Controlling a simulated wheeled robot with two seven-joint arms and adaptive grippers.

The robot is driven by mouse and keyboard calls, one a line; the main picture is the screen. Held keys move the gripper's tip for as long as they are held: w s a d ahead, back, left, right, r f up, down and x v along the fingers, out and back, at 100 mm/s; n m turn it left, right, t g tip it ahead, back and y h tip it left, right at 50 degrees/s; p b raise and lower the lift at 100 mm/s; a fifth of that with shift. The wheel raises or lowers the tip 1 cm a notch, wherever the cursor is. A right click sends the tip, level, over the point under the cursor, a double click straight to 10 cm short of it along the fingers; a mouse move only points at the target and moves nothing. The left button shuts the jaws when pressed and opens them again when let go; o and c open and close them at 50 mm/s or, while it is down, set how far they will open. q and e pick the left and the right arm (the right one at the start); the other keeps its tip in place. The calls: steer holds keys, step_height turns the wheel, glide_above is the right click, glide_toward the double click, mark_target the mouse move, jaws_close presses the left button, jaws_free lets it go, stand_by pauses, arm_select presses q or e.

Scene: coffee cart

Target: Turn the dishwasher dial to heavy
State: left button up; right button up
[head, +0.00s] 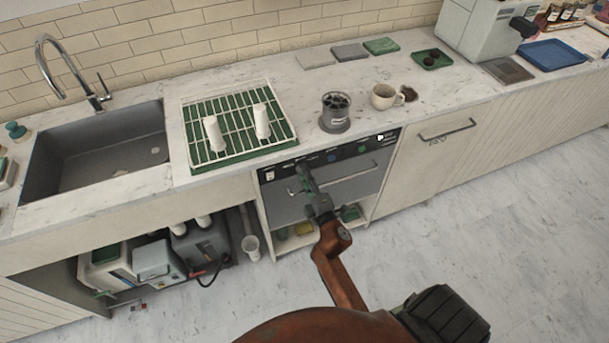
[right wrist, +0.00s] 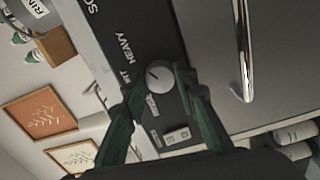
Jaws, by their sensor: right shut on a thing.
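The dishwasher (head: 352,186) stands under the counter, with a dark control panel (head: 350,151) along its top edge. The round grey dial (right wrist: 159,78) shows in the right wrist view, with a short dark mark on the left part of its face. The printed word HEAVY (right wrist: 117,46) is up and left of the dial, with a partly hidden label between them. Another label (right wrist: 152,105) lies below the dial. My right gripper (head: 304,173) is at the panel's left part, with its green fingers (right wrist: 158,84) shut on the dial from both sides. My left gripper is not in view.
The floor in front is clear.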

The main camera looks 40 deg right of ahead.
stand_by(0.3)
steer(key=o, duration=1.1)
steer(key=shift+o, duration=0.2)
